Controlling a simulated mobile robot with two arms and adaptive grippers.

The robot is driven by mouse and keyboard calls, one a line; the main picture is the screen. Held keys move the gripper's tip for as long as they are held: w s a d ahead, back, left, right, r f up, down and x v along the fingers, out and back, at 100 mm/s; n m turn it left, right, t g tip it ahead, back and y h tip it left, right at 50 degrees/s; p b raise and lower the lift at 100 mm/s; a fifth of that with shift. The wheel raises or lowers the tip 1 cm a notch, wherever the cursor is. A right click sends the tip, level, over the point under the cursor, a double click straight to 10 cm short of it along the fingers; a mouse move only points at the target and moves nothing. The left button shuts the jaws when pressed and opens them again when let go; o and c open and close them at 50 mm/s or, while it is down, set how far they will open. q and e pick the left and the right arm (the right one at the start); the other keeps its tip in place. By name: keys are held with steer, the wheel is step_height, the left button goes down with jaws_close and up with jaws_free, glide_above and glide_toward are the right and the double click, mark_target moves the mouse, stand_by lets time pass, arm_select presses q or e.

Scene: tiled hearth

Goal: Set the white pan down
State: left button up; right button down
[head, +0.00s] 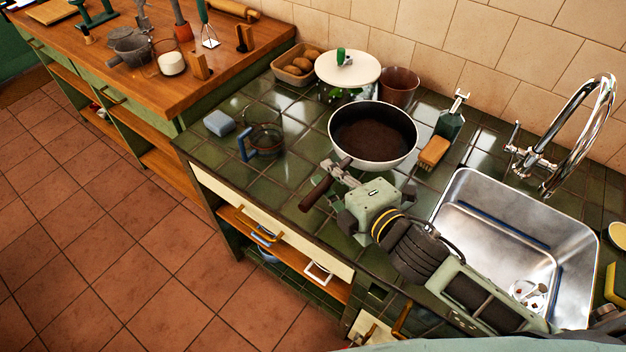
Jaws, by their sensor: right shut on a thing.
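The white pan (373,137) has a white outside and a dark brown inside. It is upright over the green tiled counter (291,190), between the lidded pot and the sink. I cannot tell whether its base touches the tiles. Its dark handle points toward the counter's front edge. My right gripper (336,184) is shut on the handle, and its fingers hide part of it. My left gripper is not in view.
A glass jug (266,139) is left. The steel sink (500,235) is right. Tiles left of the handle are clear.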

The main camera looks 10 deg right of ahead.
steer(key=w+a, duration=0.1)
steer(key=a+f, duration=0.1)
steer(key=w+a+f, duration=0.1)
steer(key=a, duration=0.1)
steer(key=shift+w+f, duration=0.2)
steer(key=shift+w, duration=0.15)
steer(key=shift+w+a+f, duration=0.2)
steer(key=shift+a+f, duration=0.05)
steer(key=shift+a, duration=0.05)
steer(key=shift+a+f, duration=0.1)
steer(key=shift+f, duration=0.05)
step_height(320, 180, down, 3)
steer(key=shift+f, duration=0.1)
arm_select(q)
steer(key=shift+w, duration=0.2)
arm_select(e)
steer(key=shift+f, duration=0.35)
steer(key=c, duration=2.2)
jaws_free()
steer(key=shift+f, duration=0.3)
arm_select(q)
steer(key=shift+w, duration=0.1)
arm_select(e)
steer(key=o, duration=0.5)
steer(key=shift+o, duration=0.2)
